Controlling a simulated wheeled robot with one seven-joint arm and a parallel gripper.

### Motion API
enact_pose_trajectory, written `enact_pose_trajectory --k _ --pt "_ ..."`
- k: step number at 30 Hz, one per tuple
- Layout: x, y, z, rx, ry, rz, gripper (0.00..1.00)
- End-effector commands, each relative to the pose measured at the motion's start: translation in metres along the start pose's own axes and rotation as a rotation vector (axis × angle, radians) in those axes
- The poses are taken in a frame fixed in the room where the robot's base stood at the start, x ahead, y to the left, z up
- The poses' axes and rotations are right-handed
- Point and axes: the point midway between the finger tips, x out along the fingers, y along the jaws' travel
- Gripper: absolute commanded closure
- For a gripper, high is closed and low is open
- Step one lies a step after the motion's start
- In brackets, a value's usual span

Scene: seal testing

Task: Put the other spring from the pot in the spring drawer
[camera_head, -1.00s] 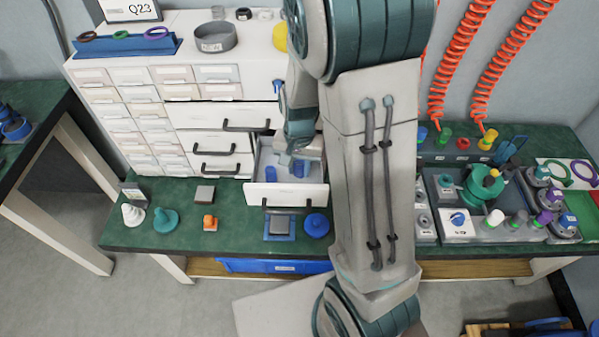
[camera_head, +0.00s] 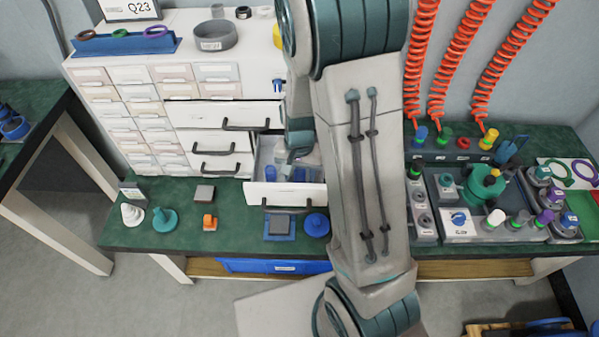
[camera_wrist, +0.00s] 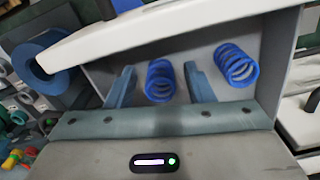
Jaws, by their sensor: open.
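The spring drawer (camera_head: 283,193) is pulled out of the white cabinet, and its inside shows in both views. Two blue coil springs lie in it: one spring (camera_wrist: 160,82) is between my gripper's fingers, and the other spring (camera_wrist: 236,64) lies to the right, outside them. My gripper (camera_wrist: 159,68) is open, its fingers apart on either side of the first spring with gaps visible. In the head view my gripper is low at the drawer and partly hidden by my arm. A grey round pot (camera_head: 215,37) stands on the cabinet top; no spring shows in it.
Closed drawers (camera_head: 220,142) with black handles are left of the open one. A blue round part (camera_head: 316,225) and a grey block on a blue base (camera_head: 279,227) sit below the drawer front. Test fixtures (camera_head: 480,195) fill the right bench; red coiled hoses hang behind.

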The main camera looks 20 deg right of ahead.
Motion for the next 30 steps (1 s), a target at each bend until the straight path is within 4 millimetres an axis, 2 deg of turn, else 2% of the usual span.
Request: enact_pose_trajectory --k 5,18,26,30 --pt "-0.014 -0.001 -0.001 -0.001 0.002 -0.003 0.52" --pt "-0.102 -0.001 -0.001 -0.001 0.004 -0.004 0.52" --pt "-0.126 0.001 0.002 -0.008 0.004 -0.007 0.52" --pt "-0.144 0.008 0.015 -0.067 0.026 -0.035 0.52"
